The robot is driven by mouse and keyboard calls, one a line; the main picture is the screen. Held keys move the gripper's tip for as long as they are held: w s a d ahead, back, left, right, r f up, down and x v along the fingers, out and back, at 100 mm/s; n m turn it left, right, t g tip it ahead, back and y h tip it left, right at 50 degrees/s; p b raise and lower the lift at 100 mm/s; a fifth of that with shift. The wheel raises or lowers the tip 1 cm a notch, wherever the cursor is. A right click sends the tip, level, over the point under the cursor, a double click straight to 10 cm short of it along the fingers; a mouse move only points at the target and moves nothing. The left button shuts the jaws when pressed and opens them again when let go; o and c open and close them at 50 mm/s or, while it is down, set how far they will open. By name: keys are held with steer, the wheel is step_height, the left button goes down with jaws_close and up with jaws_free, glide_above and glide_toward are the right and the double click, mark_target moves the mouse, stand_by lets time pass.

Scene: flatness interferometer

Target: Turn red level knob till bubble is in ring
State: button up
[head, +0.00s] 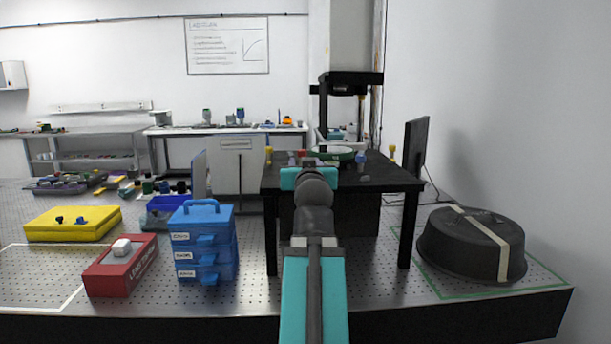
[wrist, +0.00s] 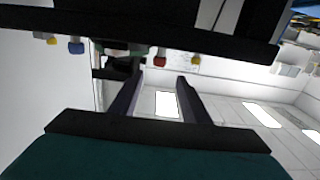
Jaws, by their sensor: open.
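The red level knob (wrist: 159,61) hangs below the edge of a dark plate in the wrist view, which looks upside down. My gripper (wrist: 160,82) is open, with its two dark fingers apart and the red knob in line with the gap between them. Nothing shows between the fingers. In the head view my gripper (head: 306,161) is at the front edge of the black instrument table (head: 393,178). A round part with a green rim (head: 331,153) sits on that table. I cannot make out the bubble or its ring.
A blue knob (head: 361,158) and yellow knobs (head: 392,153) stand near the red one. An upright dark panel (head: 416,146) is at the table's right. Blue drawers (head: 203,243), a red box (head: 121,267) and a black round case (head: 471,246) occupy the perforated bench.

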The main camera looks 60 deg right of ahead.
steer(key=shift+b+v, duration=1.35)
steer(key=shift+b, duration=0.25)
steer(key=shift+r, duration=0.1)
